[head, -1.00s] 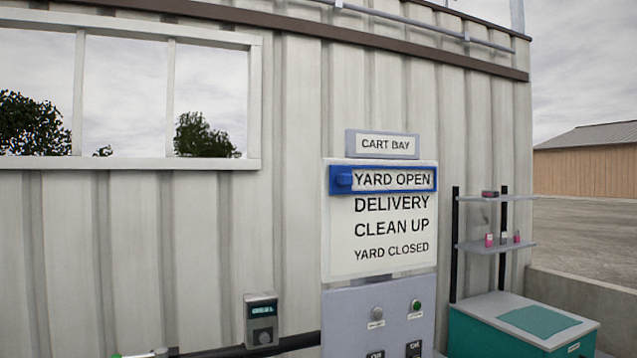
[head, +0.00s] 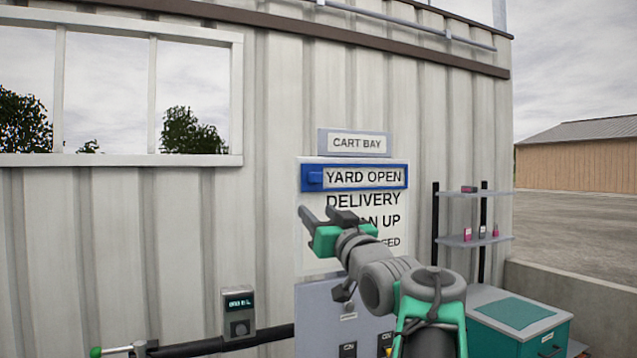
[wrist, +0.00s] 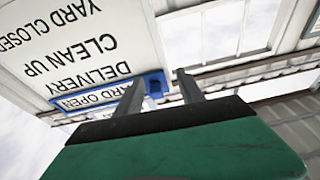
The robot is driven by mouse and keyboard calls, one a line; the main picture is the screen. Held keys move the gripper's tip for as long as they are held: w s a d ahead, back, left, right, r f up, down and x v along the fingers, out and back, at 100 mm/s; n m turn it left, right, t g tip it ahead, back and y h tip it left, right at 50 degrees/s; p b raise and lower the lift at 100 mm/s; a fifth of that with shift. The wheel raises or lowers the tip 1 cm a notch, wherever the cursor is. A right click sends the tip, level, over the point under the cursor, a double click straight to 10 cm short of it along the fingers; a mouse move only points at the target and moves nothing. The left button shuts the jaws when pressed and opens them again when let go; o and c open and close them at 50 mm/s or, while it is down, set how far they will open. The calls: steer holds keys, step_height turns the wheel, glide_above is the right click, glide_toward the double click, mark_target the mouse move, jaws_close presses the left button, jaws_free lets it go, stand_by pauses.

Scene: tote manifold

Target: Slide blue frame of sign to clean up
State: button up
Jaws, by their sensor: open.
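The white sign (head: 312,236) is on the corrugated wall, listing YARD OPEN, DELIVERY, CLEAN UP and YARD CLOSED. The blue frame (head: 313,188) surrounds YARD OPEN, the top line. Its blue knob (head: 315,177) sticks out at the left end. My gripper (head: 322,215) is open and empty, in front of the sign and below the knob in the head view. It hides part of CLEAN UP and YARD CLOSED. In the wrist view the sign (wrist: 75,45) appears upside down, and the blue frame (wrist: 125,90) and its knob show beyond and between the fingers (wrist: 160,88).
A CART BAY plate (head: 354,143) is above the sign. A grey panel (head: 315,310) with buttons and switches is below it. A keypad box (head: 238,312) is at lower left. A shelf rack (head: 470,240) and a teal-lidded box (head: 515,312) stand at right.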

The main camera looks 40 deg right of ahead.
steer(key=t, duration=0.1)
glide_toward(319, 179)
steer(key=w, duration=0.2)
steer(key=p+x, duration=0.1)
steer(key=x, duration=0.1)
steer(key=p+x, duration=0.1)
steer(key=x, duration=0.2)
steer(key=p+x, duration=0.2)
steer(key=x, duration=0.1)
steer(key=shift+s+d+r, duration=0.15)
steer(key=shift+r, duration=0.2)
steer(key=shift+c, duration=0.3)
jaws_close()
